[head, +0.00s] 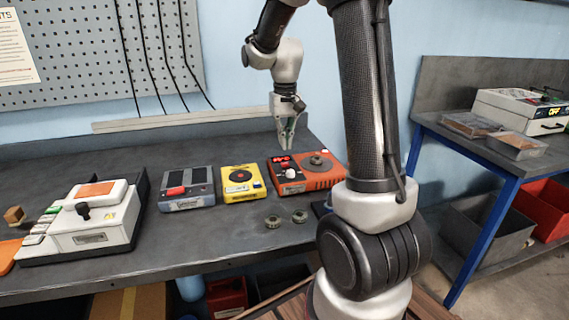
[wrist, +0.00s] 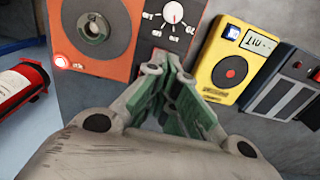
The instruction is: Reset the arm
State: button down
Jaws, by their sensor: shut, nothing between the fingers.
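My arm comes in from the upper middle of the head view, with its large dark upper link in front. My gripper (head: 286,146) hangs pointing down above the bench, over the orange-red device (head: 322,179). Its fingers are shut with nothing between them. In the wrist view my gripper (wrist: 172,62) shows green finger pads meeting at the tips. The orange-red device (wrist: 125,12) with its dial and round dark plate lies beyond the fingertips, apart from them as far as I can tell.
On the bench (head: 180,235) stand a yellow meter (head: 242,195), a grey box with a red switch (head: 186,204) and a white machine (head: 100,225). Two small round pieces (head: 299,216) lie near the front edge. A blue-framed side table (head: 470,255) stands right. A red cylinder (wrist: 14,86) shows left in the wrist view.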

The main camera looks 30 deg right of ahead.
dwell(0.7)
jog(key=s, duration=0.1)
jog(key=s+f, duration=0.1)
jog(key=shift+s+a+f+n+g, duration=0.15)
jog(key=shift+s+n+g, duration=0.15)
jog(key=shift+s, duration=0.1)
jog(key=s, duration=0.2)
jog(key=shift+s+a+r, duration=0.2)
jog(key=shift+s+r, duration=0.2)
jog(key=s+a+r+n+t, duration=0.1)
jog(key=s+a+r+t, duration=0.1)
jog(key=s+r, duration=0.3)
jog(key=s+a+r+n+t, duration=0.1)
jog(key=s+r, duration=0.4)
jog(key=s, duration=0.8)
jog(key=shift+a+n+t, duration=0.3)
jog(key=shift+a+t, duration=0.4)
jog(key=shift+t, duration=0.3)
jog(key=shift+r, duration=0.1)
dwell(3.2)
